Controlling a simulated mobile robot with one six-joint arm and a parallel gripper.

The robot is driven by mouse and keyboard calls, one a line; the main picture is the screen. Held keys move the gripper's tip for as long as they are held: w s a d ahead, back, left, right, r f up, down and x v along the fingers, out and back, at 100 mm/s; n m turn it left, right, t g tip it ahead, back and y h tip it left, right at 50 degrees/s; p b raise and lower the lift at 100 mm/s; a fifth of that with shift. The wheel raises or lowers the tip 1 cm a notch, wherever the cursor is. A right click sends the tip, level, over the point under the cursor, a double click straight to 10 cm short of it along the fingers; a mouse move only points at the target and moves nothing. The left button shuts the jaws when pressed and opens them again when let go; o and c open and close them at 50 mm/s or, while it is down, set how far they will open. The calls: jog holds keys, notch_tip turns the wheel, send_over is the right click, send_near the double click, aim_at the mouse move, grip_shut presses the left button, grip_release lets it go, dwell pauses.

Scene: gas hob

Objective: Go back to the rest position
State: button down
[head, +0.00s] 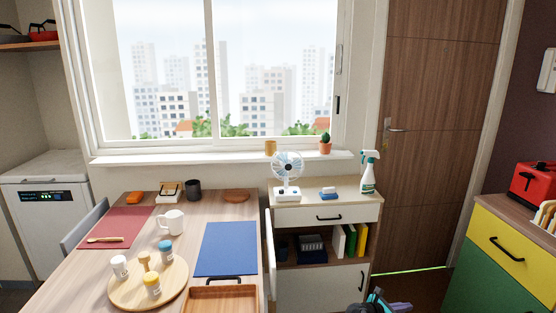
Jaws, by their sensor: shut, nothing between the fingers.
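My gripper (398,307) shows at the bottom edge of the head view, right of the middle, dark with teal parts of my arm beside it. It is shut and empty, and partly cut off by the frame's edge. It is in front of the low white cabinet and apart from the things on the table. The rest of my arm is mostly out of view.
A wooden table (205,208) at the left holds a round board (118,296) with jars, a mug (171,222) and mats. A cabinet (295,217) with a fan (288,172) stands beside it, its left door open. Floor shows before the brown door (436,170).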

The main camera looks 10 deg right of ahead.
jog(key=s+a+f+m+g+y+p, duration=0.1)
jog(key=s+a+f+m+y, duration=0.1)
jog(key=s+a+f, duration=0.45)
jog(key=s+a+f+m+g+y+p, duration=0.15)
jog(key=s+a+f, duration=0.25)
jog(key=a, duration=0.6)
jog(key=s+a+f+m+y, duration=0.25)
jog(key=s+a+f, duration=0.3)
jog(key=a, duration=0.35)
jog(key=s+a+f+m+g+y, duration=0.1)
jog(key=s+a+m+g+y, duration=0.4)
jog(key=s+a+m, duration=0.9)
jog(key=s+a+y+p, duration=0.1)
jog(key=s+a+y, duration=0.2)
jog(key=s+a, duration=0.3)
jog(key=shift+s+a+f, duration=0.15)
jog(key=shift+s+f, duration=0.1)
